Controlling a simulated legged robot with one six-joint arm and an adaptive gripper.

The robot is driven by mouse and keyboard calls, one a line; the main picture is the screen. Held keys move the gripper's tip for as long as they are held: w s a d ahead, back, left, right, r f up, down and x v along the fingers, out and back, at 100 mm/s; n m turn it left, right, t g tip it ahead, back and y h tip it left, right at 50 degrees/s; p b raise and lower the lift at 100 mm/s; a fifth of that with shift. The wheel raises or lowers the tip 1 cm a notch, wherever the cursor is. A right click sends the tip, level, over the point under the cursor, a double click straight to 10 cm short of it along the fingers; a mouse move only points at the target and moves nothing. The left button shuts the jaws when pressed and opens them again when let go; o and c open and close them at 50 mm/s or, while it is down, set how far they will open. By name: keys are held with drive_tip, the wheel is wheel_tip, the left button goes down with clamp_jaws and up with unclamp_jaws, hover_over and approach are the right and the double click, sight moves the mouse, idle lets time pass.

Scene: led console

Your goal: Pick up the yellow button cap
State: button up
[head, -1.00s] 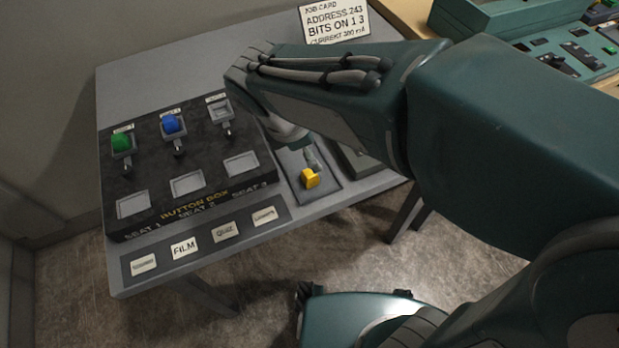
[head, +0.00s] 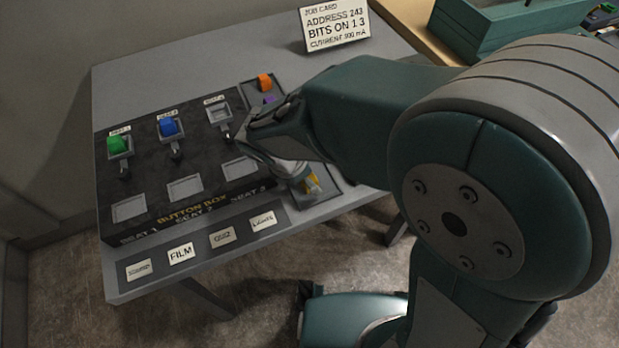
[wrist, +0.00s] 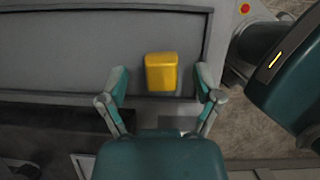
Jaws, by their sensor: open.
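The yellow button cap (head: 313,184) lies in a shallow grey tray (head: 330,200) at the right of the button box. In the wrist view the yellow cap (wrist: 161,72) shows whole, near a tray edge. My gripper (wrist: 161,76) is open there, with one finger left and one right of the cap and a gap on each side. I cannot tell how far above the tray the fingertips are.
The button box (head: 160,205) holds a green cap (head: 117,144) and a blue cap (head: 168,127). An orange cap (head: 264,82) and a purple cap (head: 268,100) lie behind my gripper. A job card (head: 335,25) stands at the back. The table's back left is clear.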

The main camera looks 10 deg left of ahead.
drive_tip(key=shift+w+a+f, duration=0.1)
drive_tip(key=shift+a+f, duration=0.05)
drive_tip(key=shift+f, duration=0.2)
drive_tip(key=shift+d, duration=0.25)
drive_tip(key=shift+c, duration=1.2)
drive_tip(key=shift+d+r, duration=0.1)
drive_tip(key=shift+d, duration=0.1)
drive_tip(key=c, duration=0.9)
drive_tip(key=shift+a, duration=0.25)
